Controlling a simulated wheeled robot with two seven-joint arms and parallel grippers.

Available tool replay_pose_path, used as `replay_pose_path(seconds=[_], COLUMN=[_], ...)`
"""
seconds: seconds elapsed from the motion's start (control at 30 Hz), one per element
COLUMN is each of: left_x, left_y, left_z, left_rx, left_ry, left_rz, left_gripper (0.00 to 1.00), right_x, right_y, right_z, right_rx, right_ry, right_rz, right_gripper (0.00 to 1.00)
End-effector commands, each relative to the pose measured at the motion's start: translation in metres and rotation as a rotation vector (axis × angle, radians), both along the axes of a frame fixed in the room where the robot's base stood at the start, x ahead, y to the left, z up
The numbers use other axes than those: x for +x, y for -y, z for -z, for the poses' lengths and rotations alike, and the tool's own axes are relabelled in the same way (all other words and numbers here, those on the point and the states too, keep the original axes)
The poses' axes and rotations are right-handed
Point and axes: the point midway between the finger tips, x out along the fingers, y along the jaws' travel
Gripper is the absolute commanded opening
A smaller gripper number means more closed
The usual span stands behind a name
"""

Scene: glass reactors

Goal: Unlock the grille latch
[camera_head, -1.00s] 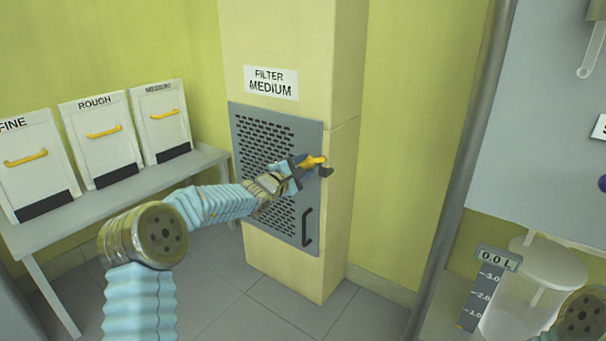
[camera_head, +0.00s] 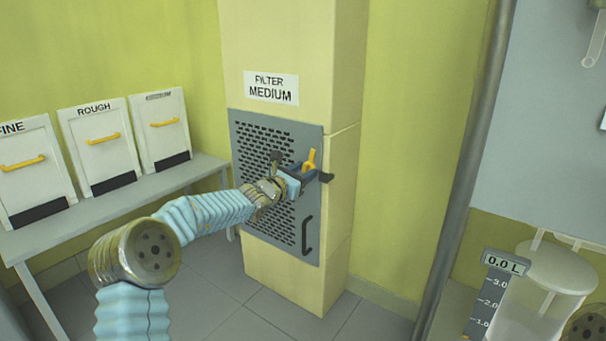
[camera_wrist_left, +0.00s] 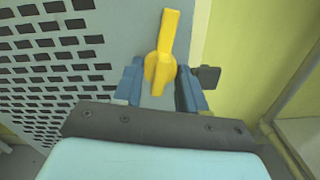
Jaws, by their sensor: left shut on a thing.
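The grey perforated grille (camera_head: 262,143) is closed on the front of the cream pillar. Its yellow latch handle (camera_head: 310,160) is near the right edge and now points nearly straight up. It also shows in the left wrist view (camera_wrist_left: 166,50), tilted slightly right at the top. My left gripper (camera_head: 303,172) is at the latch. In the left wrist view its blue fingers (camera_wrist_left: 160,85) stand on either side of the handle's round hub and lower end. A dark catch (camera_wrist_left: 208,77) sticks out to the right of the latch. My right gripper is out of view.
A dark pull handle (camera_head: 307,235) is on the grille below the latch. A label reading "FILTER MEDIUM" (camera_head: 271,88) is above it. Several white filter panels with yellow handles stand on the grey bench (camera_head: 120,207) at left. A grey pole (camera_head: 465,170) rises at right.

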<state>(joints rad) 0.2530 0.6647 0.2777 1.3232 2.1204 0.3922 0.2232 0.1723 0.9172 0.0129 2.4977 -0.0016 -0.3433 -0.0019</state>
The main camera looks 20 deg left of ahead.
Motion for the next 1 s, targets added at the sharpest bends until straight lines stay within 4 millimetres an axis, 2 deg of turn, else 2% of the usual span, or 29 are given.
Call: replay_pose_path(seconds=[0.4, 0.97, 1.0], left_x=[0.0001, 0.0001, 0.0001], left_y=[-0.0002, 0.0, 0.0], left_z=[0.001, 0.001, 0.001], left_rx=[-0.184, -0.213, -0.212], left_ry=[-0.069, -0.079, -0.079], left_rz=[0.0, 0.0, 0.0], left_gripper=[0.1, 0.1, 0.44], right_x=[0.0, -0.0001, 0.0], right_y=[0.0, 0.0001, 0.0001], right_z=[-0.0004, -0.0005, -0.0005], right_rx=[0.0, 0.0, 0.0], right_ry=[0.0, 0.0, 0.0], right_rz=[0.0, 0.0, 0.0], right_gripper=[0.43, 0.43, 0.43])
